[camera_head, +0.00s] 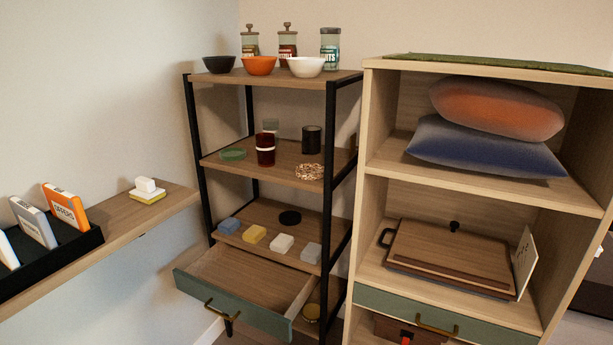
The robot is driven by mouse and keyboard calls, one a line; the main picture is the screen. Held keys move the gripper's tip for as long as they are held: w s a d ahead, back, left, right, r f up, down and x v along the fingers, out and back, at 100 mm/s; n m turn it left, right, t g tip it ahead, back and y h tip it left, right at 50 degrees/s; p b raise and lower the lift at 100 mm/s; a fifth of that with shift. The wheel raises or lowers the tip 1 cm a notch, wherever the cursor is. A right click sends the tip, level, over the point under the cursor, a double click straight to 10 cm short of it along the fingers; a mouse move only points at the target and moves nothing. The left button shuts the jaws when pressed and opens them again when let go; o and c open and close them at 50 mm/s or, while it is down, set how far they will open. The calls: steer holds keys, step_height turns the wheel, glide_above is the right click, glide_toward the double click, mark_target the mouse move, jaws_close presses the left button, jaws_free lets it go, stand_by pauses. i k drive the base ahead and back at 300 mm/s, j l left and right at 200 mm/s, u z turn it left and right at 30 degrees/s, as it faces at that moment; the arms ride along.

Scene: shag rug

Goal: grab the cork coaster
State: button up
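A flat round disc with a speckled brown and pale surface (310,171) lies at the right front of the black-framed rack's second shelf. It looks most like the cork coaster, but its material is too small to be sure of. A green disc (232,154) lies at the left of the same shelf. A black disc (290,217) lies on the shelf below. My gripper is not in view.
A dark red glass (265,150) and a black cylinder (311,140) stand near the speckled disc. Below, several small blocks line a shelf above an open green-fronted drawer (232,303). A wooden cabinet (377,150) stands close on the right.

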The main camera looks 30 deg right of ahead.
mark_target(308, 171)
steer(key=i+l+u, duration=0.15)
steer(key=l, duration=0.35)
steer(key=i+l+u, duration=0.15)
steer(key=l, duration=0.4)
steer(key=i+l+u, duration=0.2)
steer(key=l, duration=0.3)
steer(key=k, duration=0.1)
